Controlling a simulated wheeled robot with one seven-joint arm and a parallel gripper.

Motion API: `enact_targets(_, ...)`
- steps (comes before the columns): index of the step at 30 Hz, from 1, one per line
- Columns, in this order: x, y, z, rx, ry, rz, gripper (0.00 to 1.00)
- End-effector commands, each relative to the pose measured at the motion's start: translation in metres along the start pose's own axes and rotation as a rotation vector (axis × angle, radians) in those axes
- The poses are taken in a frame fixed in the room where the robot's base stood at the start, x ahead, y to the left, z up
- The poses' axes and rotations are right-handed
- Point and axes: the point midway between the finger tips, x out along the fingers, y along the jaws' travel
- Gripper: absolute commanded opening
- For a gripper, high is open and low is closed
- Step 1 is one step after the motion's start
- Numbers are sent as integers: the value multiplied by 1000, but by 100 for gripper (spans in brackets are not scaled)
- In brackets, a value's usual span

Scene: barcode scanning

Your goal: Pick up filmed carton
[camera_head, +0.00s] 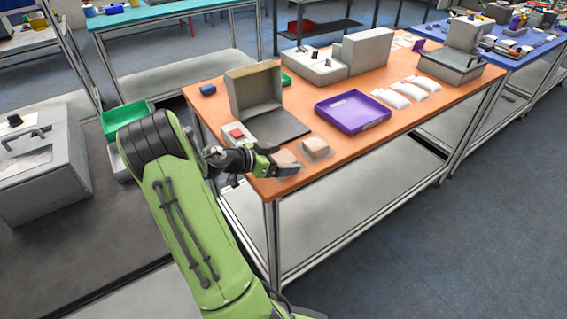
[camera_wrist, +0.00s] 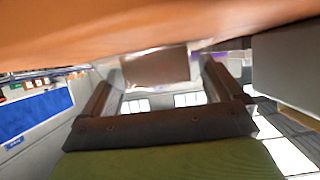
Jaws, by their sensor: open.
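A small tan carton in clear film (camera_head: 288,157) lies at the near edge of the orange table. My gripper (camera_head: 280,168) is low at the table edge, right by this carton. In the wrist view the filmed carton (camera_wrist: 160,68) shows between the two spread fingers of my gripper (camera_wrist: 159,72). Whether the fingers touch it cannot be told. A second tan packet (camera_head: 316,148) lies just to the right of it on the table.
A purple tray (camera_head: 353,112) stands behind the packets. A dark flat plate with an upright grey box (camera_head: 254,92) is behind my gripper. White pouches (camera_head: 408,91) lie farther right.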

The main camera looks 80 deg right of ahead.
Motion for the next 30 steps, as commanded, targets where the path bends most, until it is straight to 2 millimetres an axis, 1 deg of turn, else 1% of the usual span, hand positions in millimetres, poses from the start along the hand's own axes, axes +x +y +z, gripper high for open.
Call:
enact_targets(1, 7, 0, 0, 2, 0, 1, 93)
enact_targets(3, 11, 0, 0, 0, 0, 0, 93)
enact_targets(8, 12, -1, 0, -1, 0, -2, 93)
enact_targets(9, 12, -1, 0, -1, 0, -2, 92)
enact_targets(17, 11, 0, 0, -1, 0, -1, 52)
enact_targets(18, 11, 0, 0, -1, 0, -1, 46)
enact_targets(21, 11, 0, 0, 0, 1, -1, 32)
enact_targets(27, 10, -1, -2, 0, 1, -2, 32)
enact_targets(29, 8, -1, -7, 2, 1, -2, 32)
enact_targets(30, 5, -1, -14, 3, 2, -3, 32)
